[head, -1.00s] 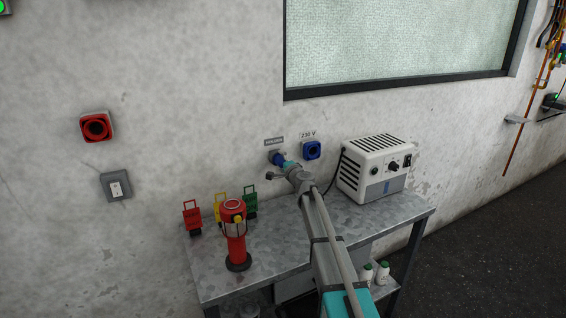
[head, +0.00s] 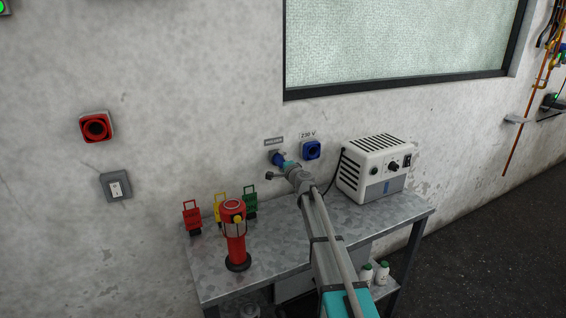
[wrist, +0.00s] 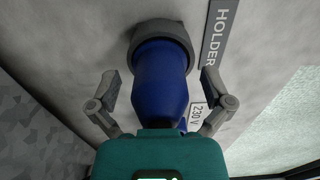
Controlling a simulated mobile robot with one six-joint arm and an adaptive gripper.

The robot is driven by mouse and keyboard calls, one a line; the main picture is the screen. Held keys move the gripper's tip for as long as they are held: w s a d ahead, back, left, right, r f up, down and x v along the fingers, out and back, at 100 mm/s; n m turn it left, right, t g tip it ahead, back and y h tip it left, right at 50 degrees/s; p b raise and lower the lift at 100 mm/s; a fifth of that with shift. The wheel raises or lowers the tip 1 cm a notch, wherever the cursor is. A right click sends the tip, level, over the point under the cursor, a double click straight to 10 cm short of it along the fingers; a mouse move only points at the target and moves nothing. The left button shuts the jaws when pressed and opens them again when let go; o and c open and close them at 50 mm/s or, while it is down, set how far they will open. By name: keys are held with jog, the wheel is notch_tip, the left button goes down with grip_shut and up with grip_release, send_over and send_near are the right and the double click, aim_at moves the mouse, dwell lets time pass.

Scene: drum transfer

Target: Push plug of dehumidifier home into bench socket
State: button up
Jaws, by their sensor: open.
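The blue plug (head: 279,159) sits in the grey holder on the wall, under the HOLDER label. In the wrist view the plug (wrist: 160,82) has its front end inside the grey holder ring (wrist: 160,35). My gripper (wrist: 168,92) is open, with one finger on each side of the plug and a visible gap to both. In the head view my gripper (head: 288,166) reaches the plug from the front. The blue bench socket (head: 312,150) is on the wall just right of the holder, under the 230 V label. The white dehumidifier (head: 374,172) stands on the bench to the right.
The grey metal bench (head: 280,250) stands against the wall. A red lamp-like device (head: 235,235) and small red, yellow and green stands are on its left part. A dark cable (head: 333,180) runs by the dehumidifier. White bottles (head: 374,272) are below the bench top.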

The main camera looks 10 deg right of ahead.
grip_shut()
dwell(0.5)
jog(key=shift+s, duration=0.2)
jog(key=shift+s+d, duration=0.25)
jog(key=shift+s, duration=0.2)
jog(key=shift+s+d, duration=0.1)
jog(key=shift+s, duration=0.25)
jog(key=shift+v, duration=1.75)
jog(key=shift+s, duration=0.15)
